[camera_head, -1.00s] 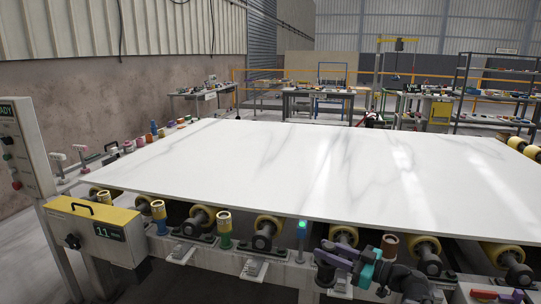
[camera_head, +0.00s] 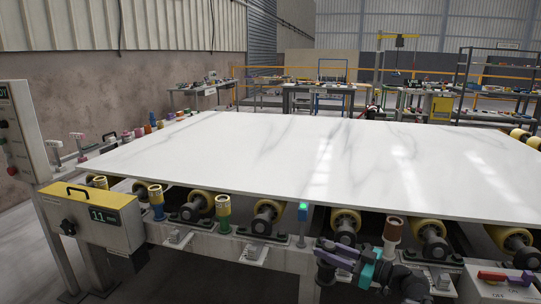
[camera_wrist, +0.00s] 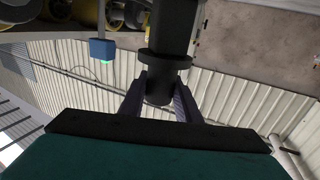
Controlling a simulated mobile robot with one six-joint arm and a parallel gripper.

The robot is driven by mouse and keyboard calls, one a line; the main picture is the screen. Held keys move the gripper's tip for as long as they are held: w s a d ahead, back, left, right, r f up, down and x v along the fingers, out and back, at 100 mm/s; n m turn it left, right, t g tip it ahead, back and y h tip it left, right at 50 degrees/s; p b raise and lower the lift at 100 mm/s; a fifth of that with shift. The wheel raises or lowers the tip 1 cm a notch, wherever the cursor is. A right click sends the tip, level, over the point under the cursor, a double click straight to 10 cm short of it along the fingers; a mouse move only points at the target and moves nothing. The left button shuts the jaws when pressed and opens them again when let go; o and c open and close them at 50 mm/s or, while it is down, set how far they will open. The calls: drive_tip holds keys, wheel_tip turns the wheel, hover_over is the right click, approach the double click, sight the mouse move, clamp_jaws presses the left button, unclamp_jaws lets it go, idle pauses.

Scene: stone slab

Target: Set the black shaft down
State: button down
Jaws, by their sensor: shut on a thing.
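The black shaft (camera_wrist: 170,35) is a dark cylinder with a wider collar. In the wrist view it runs from the top edge down between the two fingers of my gripper (camera_wrist: 160,95). My gripper is shut on it. In the head view my gripper (camera_head: 332,256) is at the bottom, right of centre, in front of the roller frame. There the shaft (camera_head: 325,271) shows as a dark upright piece at the fingertips, and its lower end is hard to make out.
A large white marble slab (camera_head: 270,155) lies on yellow rollers (camera_head: 267,212). A lit green-topped post (camera_head: 302,222) and a brown-topped cylinder (camera_head: 393,230) stand near my gripper. A yellow-topped box (camera_head: 95,215) is at left, a grey box with coloured handles (camera_head: 505,280) at lower right.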

sight(329, 245)
drive_tip(key=shift+f, duration=0.3)
drive_tip(key=shift+r+p, duration=0.35)
drive_tip(key=shift+p, duration=0.1)
drive_tip(key=shift+r+p, duration=0.35)
drive_tip(key=shift+p, duration=0.6)
wheel_tip(329, 245, up, 2)
drive_tip(key=p, duration=0.6)
drive_tip(key=shift+r, duration=0.1)
drive_tip(key=shift+r+p, duration=0.35)
drive_tip(key=shift+p, duration=0.85)
drive_tip(key=shift+p, duration=0.35)
